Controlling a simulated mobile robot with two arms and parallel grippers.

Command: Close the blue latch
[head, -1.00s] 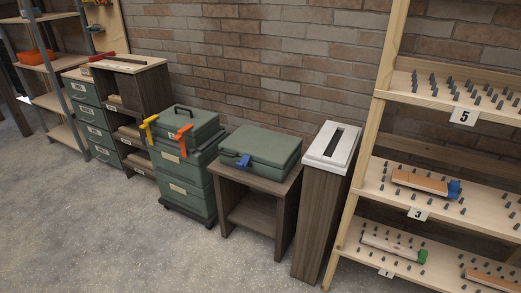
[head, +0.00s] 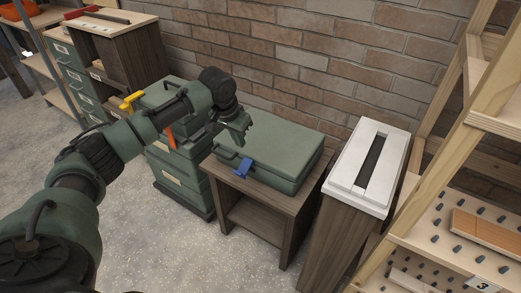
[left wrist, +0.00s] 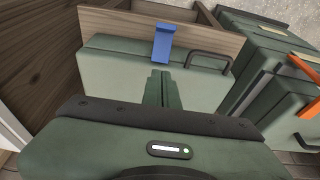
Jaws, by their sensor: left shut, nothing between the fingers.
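The blue latch (head: 243,168) is on the front of a green case (head: 285,150) that lies on a small wooden stand. It sticks out from the case's front edge. In the left wrist view the blue latch (left wrist: 163,41) stands ahead of my gripper, left of the case's dark handle (left wrist: 207,61). My left gripper (head: 240,143) is shut and empty, above the case's left front part, apart from the latch. In the left wrist view its closed fingers (left wrist: 158,86) point toward the latch. My right gripper is not in view.
A stack of green boxes with a yellow latch (head: 131,100) and an orange latch (head: 171,138) stands left of the case, partly behind my arm. A tall wooden bin with a white slotted top (head: 345,185) and a pegged shelf (head: 470,235) stand to the right.

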